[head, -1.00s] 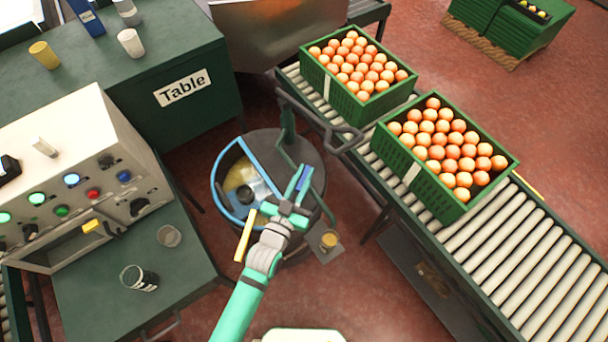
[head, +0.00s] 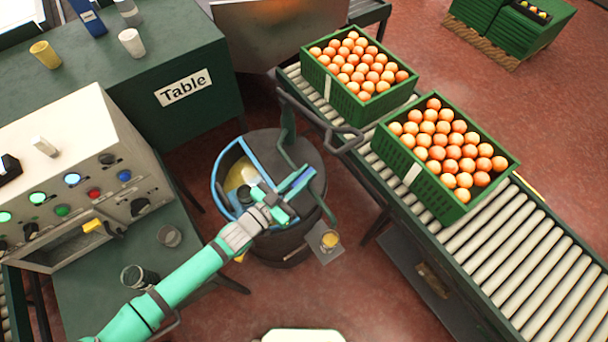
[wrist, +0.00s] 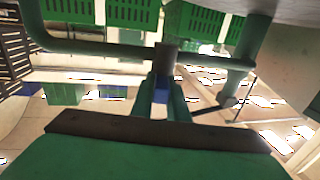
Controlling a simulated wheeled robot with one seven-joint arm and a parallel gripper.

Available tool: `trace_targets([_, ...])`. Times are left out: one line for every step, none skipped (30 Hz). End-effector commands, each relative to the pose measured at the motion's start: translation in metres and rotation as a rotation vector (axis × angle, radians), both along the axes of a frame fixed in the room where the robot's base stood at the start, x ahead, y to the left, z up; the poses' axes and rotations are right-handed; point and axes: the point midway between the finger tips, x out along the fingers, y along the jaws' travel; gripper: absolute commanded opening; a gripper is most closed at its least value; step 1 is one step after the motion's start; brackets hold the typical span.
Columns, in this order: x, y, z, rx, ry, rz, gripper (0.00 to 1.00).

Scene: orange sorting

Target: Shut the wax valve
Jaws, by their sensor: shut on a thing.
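The round dark wax drum (head: 285,240) stands between the tables and the conveyor, with a blue rim and pale yellow wax (head: 238,178) inside. My gripper (head: 292,190) is over the drum's right part. In the wrist view my gripper (wrist: 166,78) has its two fingers close together at a dark block (wrist: 166,58) on a green bar (wrist: 95,47). It is shut on this block, which looks like the wax valve's handle. My gripper hides much of the handle in the head view, so its exact angle cannot be told.
Two green crates of oranges (head: 412,178) stand on the roller conveyor (head: 495,235) at right. A control panel (head: 75,145) and glass cups (head: 138,278) are at left.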

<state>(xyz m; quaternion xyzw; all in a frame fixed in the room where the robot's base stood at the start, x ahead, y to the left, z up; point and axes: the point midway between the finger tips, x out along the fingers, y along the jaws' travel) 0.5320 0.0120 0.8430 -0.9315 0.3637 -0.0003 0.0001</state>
Motion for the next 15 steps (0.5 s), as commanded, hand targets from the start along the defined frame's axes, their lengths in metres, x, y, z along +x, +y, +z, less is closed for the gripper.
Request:
trace_targets([-0.0008,-0.0002,-0.0037,0.010,0.006,-0.028,0.00])
trace_targets([-0.0006,0.0001,-0.0040,0.009,0.007,-0.041,0.00])
trace_targets([-0.0006,0.0000,-0.0039,0.010,0.006,-0.060,0.00])
trace_targets([-0.0006,0.0002,-0.0038,0.009,0.005,-0.073,0.00])
trace_targets([-0.0006,0.0000,-0.0037,0.008,0.005,-0.086,0.00])
trace_targets([-0.0003,0.0004,-0.0040,0.008,0.006,-0.102,0.00])
trace_targets([-0.0004,0.0006,-0.0038,0.008,0.006,-0.113,0.00])
trace_targets([-0.0004,0.0002,-0.0038,0.008,0.006,-0.125,0.00])
trace_targets([-0.0004,0.0002,-0.0037,0.008,0.005,-0.140,0.00])
trace_targets([-0.0002,0.0006,-0.0039,0.008,0.005,-0.149,0.00])
trace_targets([-0.0002,0.0008,-0.0040,0.008,0.007,-0.157,0.00])
trace_targets([-0.0003,0.0006,-0.0036,0.006,0.005,-0.169,0.00])
trace_targets([-0.0004,0.0005,-0.0036,0.006,0.005,-0.177,0.00])
trace_targets([-0.0004,0.0006,-0.0038,0.006,0.005,-0.183,0.00])
trace_targets([-0.0004,0.0006,-0.0038,0.006,0.006,-0.191,0.00])
